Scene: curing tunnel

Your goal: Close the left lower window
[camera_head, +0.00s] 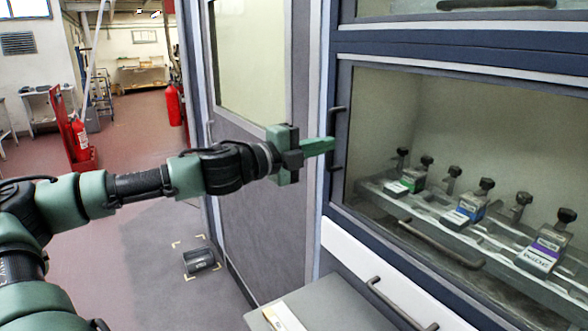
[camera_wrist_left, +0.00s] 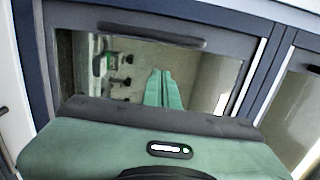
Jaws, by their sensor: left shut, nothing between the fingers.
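The lower window (camera_head: 455,120) is a glass pane in a dark frame on the blue-grey tunnel housing. A dark vertical handle (camera_head: 336,138) is on its left edge. The wrist view shows the window (camera_wrist_left: 210,75) with its handle (camera_wrist_left: 150,30) along the top of the picture. It looks near its frame; I cannot tell whether a gap is left. My left gripper (camera_head: 330,146) is shut and empty, its green fingers beside the handle. In the wrist view its fingers (camera_wrist_left: 163,88) overlap the pane; contact cannot be told. My right gripper is out of view.
Behind the glass, several clamps and labelled blocks stand on a grey rack (camera_head: 395,205). A drawer-like handle (camera_head: 400,305) and a grey surface (camera_head: 335,305) are below. A tall panel door (camera_head: 255,175) is left. Open floor (camera_head: 150,220) lies further left.

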